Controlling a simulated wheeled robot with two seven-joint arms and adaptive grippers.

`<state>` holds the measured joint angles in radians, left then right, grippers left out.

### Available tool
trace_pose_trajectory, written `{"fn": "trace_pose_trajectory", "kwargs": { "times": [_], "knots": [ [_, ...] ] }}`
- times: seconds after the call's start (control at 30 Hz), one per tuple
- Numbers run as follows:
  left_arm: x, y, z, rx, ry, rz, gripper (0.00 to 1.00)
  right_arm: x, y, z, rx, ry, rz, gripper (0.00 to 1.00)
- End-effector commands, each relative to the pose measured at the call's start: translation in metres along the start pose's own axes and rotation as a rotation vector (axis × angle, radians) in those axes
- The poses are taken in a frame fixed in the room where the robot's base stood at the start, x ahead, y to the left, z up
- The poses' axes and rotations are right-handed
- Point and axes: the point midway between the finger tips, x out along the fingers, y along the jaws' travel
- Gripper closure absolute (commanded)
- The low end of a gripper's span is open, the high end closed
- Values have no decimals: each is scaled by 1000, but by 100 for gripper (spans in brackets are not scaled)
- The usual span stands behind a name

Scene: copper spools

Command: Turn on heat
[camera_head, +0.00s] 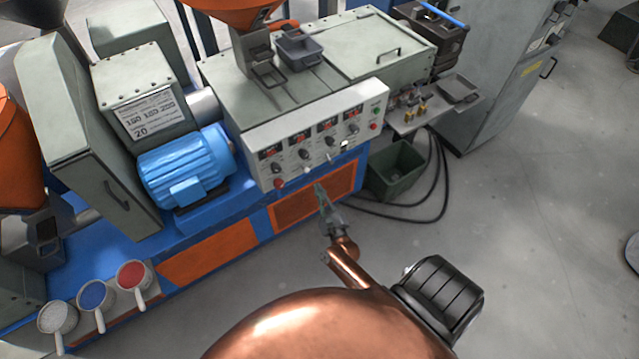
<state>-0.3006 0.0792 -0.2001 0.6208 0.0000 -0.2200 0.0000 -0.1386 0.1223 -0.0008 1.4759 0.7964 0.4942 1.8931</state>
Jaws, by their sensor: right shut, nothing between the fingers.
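A white control panel (352,113) spans the front of the grey machine. It carries several red displays, dark knobs, white switches and small coloured buttons. A red button (279,183) is at its lower left, and a green button (376,108) is near its right end. Which control is for heat is too small to read. My right gripper (319,188) is shut and empty, pointing up toward the panel. It is just below the panel's lower edge, in front of the orange grille; I cannot tell whether it touches anything. My left gripper is not in view.
A blue motor (186,167) stands left of the panel. Scoops with white, blue and red pellets (133,275) lie at lower left. A dark green bin (395,170) and black cables (440,190) are on the floor right of the machine. Open floor (545,220) lies at right.

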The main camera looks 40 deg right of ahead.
Motion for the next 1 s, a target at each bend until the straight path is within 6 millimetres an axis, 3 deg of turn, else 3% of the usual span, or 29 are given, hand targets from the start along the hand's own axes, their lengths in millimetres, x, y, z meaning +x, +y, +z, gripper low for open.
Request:
{"fn": "trace_pose_trajectory", "kwargs": {
  "times": [0.2, 0.83, 1.0],
  "knots": [
    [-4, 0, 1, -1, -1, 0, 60, -14, 3, 7, 1, -4, 5, 100],
    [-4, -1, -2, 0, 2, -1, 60, -15, 4, 6, -4, -3, 7, 100],
    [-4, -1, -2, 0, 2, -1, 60, -33, 33, -22, -176, 35, 100, 100]
  ]
}}
